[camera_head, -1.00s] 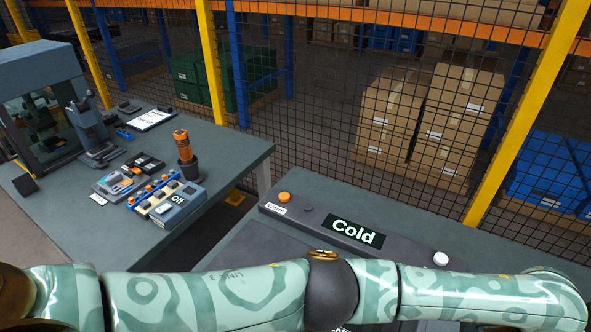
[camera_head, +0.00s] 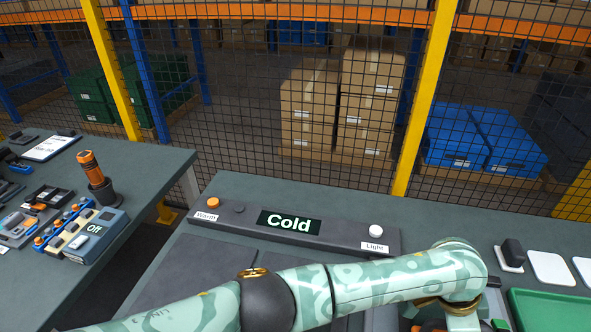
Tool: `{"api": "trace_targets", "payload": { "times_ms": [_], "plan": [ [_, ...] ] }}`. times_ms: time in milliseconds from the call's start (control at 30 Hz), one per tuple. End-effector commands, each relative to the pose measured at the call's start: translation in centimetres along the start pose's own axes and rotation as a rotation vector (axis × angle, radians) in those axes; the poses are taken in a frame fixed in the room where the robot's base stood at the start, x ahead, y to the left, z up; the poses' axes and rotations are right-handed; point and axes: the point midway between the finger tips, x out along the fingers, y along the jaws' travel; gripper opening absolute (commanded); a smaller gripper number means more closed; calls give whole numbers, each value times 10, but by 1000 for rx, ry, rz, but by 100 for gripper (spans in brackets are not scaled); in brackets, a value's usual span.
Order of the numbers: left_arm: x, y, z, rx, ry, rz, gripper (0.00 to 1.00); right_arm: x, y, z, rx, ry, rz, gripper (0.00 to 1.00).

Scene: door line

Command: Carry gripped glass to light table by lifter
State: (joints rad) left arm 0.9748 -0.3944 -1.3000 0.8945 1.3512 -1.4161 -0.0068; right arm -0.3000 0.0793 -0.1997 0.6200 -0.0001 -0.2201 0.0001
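The panel carries an orange button (camera_head: 212,203) by a "Warm" label and a white button (camera_head: 376,231) by a "Light" label. A patterned green arm of mine crosses low in front of the table and hides much of its dark surface. No glass and no lifter can be made out. Neither gripper's fingertips show; the arm's end bends down at the lower right, out of sight.
A workbench (camera_head: 150,165) at left holds an orange-handled tool (camera_head: 93,172) in a dark stand and a box marked "Off" (camera_head: 96,236). A green tray (camera_head: 560,312) and white pads (camera_head: 551,268) lie at right. A mesh fence (camera_head: 235,130) with yellow posts stands behind.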

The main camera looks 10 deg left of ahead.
Motion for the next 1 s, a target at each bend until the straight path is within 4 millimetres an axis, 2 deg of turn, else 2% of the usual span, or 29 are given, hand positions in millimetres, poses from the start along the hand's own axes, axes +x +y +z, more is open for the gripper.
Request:
{"api": "trace_targets", "payload": {
  "times_ms": [867, 900, 967, 1000],
  "plan": [
    [6, 0, 1, 0, 6, 0, 0, 3, 0, 1, -1, -2, 0, 0],
    [6, 0, 1, 0, 6, 0, 23, 3, 0, 1, -1, -2, 0, 0],
    [6, 0, 1, 0, 5, 0, 40, 3, 0, 1, -1, -1, 0, 0],
    [6, 0, 1, 0, 5, 0, 43, 3, 1, 1, -1, -1, 1, 0]
  ]
}}
